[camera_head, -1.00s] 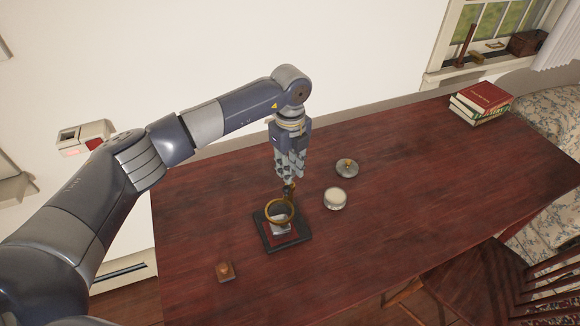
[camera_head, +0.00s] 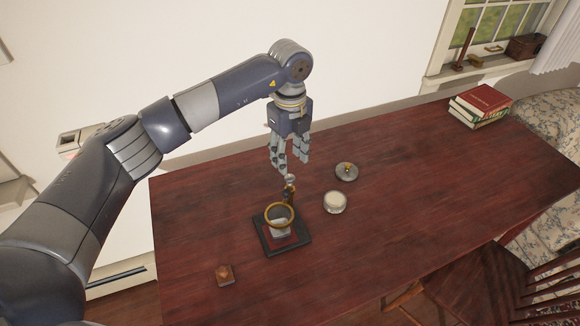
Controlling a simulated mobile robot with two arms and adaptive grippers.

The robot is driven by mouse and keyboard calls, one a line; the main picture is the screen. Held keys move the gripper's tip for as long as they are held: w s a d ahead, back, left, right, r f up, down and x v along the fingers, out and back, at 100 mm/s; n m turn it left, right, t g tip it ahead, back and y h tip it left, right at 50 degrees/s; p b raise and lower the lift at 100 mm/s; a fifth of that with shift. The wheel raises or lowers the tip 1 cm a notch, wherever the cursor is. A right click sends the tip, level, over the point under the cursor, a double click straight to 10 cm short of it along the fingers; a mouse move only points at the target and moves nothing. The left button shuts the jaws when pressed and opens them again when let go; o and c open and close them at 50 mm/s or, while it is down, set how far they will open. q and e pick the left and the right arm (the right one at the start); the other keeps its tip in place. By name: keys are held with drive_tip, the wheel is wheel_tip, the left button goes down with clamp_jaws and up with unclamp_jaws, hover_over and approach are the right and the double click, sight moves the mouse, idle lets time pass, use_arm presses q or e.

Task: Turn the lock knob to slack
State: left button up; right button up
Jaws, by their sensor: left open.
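A small stand with a dark square base (camera_head: 298,241) and a red pad sits on the table, with a gold ring (camera_head: 267,222) held above it. A short dark post with a small grey knob (camera_head: 290,180) rises at the ring's far side; this looks like the lock knob, but its setting is too small to read. My left gripper (camera_head: 290,167) points down just above the knob. Its fingers are spread open and empty, and I cannot tell whether they touch the knob. A pale block shows through the ring. My right gripper is not in view.
A round white-topped tin (camera_head: 335,202) and a grey lid with a brass knob (camera_head: 346,172) stand right of the stand. A small wooden block (camera_head: 224,274) lies front left. Books (camera_head: 480,104) are stacked at the far right. The table's right half (camera_head: 430,190) is mostly clear.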

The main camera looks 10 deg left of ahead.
sight(290, 177)
use_arm(q)
wheel_tip(290, 177, up, 6)
drive_tip(key=shift+r, duration=0.2)
drive_tip(key=shift+f, duration=0.1)
idle(0.4)
